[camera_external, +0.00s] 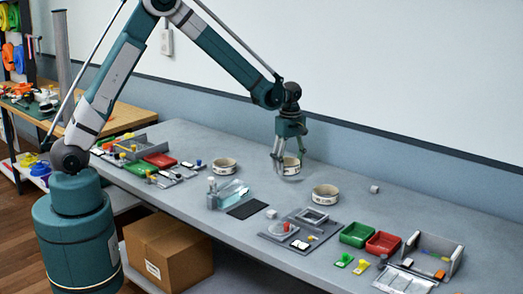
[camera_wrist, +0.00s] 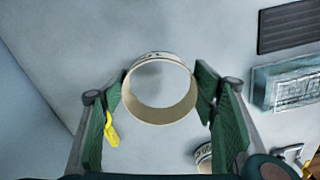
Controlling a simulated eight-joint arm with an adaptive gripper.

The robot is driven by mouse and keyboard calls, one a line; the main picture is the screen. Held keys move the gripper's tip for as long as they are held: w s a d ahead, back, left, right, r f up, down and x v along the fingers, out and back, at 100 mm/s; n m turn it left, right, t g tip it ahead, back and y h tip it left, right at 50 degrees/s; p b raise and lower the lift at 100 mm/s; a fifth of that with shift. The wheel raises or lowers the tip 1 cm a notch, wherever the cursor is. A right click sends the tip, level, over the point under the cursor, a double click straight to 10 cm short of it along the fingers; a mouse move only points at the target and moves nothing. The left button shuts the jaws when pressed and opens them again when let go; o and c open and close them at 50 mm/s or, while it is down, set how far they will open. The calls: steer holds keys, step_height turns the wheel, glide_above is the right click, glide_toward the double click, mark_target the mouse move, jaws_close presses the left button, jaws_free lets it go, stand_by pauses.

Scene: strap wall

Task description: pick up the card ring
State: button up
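A cream ring with dark print (camera_external: 291,163) is at the middle of the grey table, between the fingers of my gripper (camera_external: 288,157). In the wrist view the ring (camera_wrist: 160,119) is seen from above, and its open middle shows the table. The green fingers of my gripper (camera_wrist: 160,88) stand wide apart, one on each side of it, close to its outer wall. I cannot tell whether they touch it. Similar rings stand on the table to the left (camera_external: 224,166) and to the right (camera_external: 325,197). The wrist view shows part of a similar ring (camera_wrist: 203,157) behind my right finger.
A clear box (camera_external: 231,192) and a dark mat (camera_external: 247,209) lie in front of my gripper. A small grey cube (camera_external: 374,189) lies to the right. Green (camera_external: 356,234) and red (camera_external: 383,244) bins stand further right. The wall runs close behind the table.

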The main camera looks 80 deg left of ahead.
steer(key=shift+r, duration=2.2)
steer(key=s+a+n, duration=0.2)
steer(key=s+a, duration=0.2)
steer(key=a, duration=0.7)
steer(key=s+a+n, duration=0.2)
steer(key=s+a, duration=0.2)
steer(key=a, duration=0.7)
steer(key=s+a+n, duration=0.2)
steer(key=s+a, duration=0.3)
steer(key=a, duration=0.7)
steer(key=s+a+n+p, duration=0.1)
steer(key=s+a+n, duration=0.5)
steer(key=s+a, duration=1.8)
steer(key=shift+s+a, duration=0.3)
steer(key=shift+a, duration=0.2)
steer(key=shift+r, duration=0.1)
steer(key=shift+f, duration=3.1)
steer(key=shift+f, duration=0.1)
